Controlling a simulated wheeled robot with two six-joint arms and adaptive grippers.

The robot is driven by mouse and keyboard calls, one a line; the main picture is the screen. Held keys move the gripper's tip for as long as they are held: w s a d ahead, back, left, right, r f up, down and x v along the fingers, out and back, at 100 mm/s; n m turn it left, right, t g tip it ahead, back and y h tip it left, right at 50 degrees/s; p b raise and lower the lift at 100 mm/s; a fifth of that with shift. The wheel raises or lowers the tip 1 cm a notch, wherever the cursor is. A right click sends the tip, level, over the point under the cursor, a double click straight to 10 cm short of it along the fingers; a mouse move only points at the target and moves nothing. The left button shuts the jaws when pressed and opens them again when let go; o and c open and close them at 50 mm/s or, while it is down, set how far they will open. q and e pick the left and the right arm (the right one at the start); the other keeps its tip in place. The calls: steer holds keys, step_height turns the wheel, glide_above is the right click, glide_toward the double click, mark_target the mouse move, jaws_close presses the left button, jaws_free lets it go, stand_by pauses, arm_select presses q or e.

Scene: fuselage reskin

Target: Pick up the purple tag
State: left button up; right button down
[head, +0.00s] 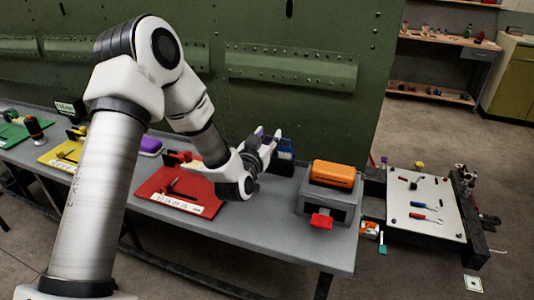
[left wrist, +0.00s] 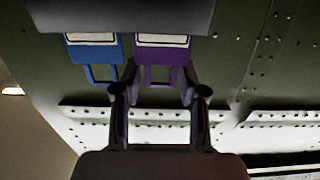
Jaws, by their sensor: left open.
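The purple tag (left wrist: 160,54) hangs in the left wrist view, with a white label at its top edge and an open loop at its lower end. The blue tag (left wrist: 97,52) is beside it on the left. My left gripper (left wrist: 160,93) is open, its two fingertips apart on either side of the purple tag's loop; I cannot tell whether they touch it. In the head view my left gripper (head: 268,143) is over the table near the blue tag (head: 286,154), and hides most of the purple tag. My right gripper is not in view.
The grey table (head: 285,235) holds a red mat (head: 180,193), a purple item (head: 150,146), a yellow mat (head: 62,153) and a grey box (head: 328,200) with an orange block (head: 333,174). The green riveted panel (head: 290,65) stands close behind. A white tool board (head: 425,205) is at right.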

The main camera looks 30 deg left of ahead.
arm_select(q)
steer(key=shift+s, duration=0.1)
steer(key=c, duration=0.6)
steer(key=shift+o, duration=0.2)
